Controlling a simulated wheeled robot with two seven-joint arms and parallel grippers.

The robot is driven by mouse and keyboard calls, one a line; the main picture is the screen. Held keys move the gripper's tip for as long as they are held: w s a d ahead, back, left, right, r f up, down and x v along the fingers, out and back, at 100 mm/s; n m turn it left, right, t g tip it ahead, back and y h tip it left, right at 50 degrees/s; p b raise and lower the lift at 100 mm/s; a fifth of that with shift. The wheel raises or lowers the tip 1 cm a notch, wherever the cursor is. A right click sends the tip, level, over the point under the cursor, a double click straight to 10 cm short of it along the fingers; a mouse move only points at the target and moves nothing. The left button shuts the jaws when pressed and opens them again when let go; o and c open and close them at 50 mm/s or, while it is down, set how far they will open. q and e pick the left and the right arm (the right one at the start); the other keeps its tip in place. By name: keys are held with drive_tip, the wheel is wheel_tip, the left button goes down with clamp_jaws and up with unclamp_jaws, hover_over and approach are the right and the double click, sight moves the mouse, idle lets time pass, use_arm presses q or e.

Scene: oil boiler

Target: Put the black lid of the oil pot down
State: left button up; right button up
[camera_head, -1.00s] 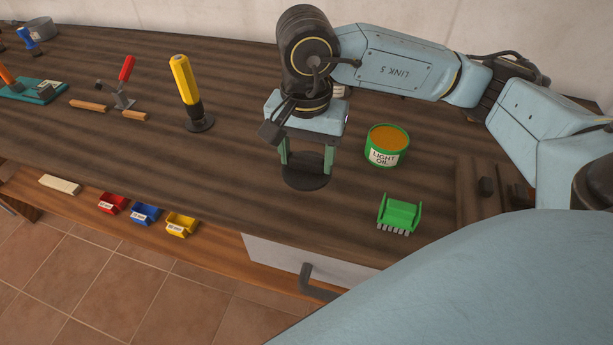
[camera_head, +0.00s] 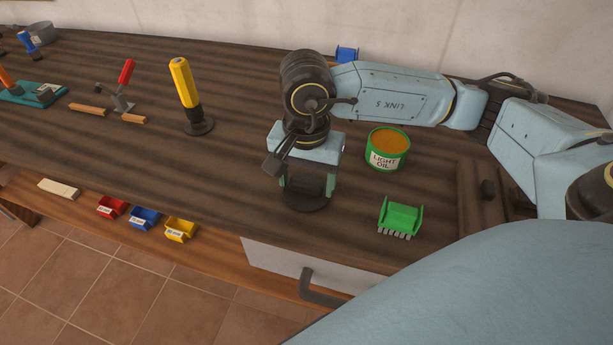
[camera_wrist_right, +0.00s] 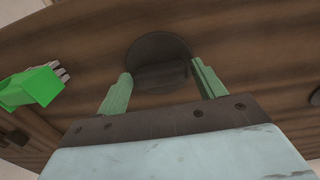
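The black lid (camera_head: 305,201) is a round dark disc with a block-shaped handle. It is at the end of my right gripper (camera_head: 306,184), above or on the table near its front edge. I cannot tell whether it touches the wood. In the right wrist view the lid (camera_wrist_right: 158,46) lies level beyond the fingertips. The green light oil can (camera_head: 388,149), open with orange oil inside, stands right of the gripper. My left gripper is out of view.
A green toothed piece (camera_head: 400,217) lies right of the lid. A yellow-handled tool (camera_head: 186,92) stands upright to the left. A blue bin (camera_head: 347,54) is at the wall. A drawer handle (camera_head: 318,288) juts below the table's front edge. Bare wood lies left of the lid.

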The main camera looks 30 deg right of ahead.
sight(306, 180)
drive_tip(key=shift+o, duration=0.8)
drive_tip(key=shift+r, duration=0.15)
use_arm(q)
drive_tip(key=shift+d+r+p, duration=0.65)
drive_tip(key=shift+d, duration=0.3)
use_arm(e)
wheel_tip(306, 180, up, 12)
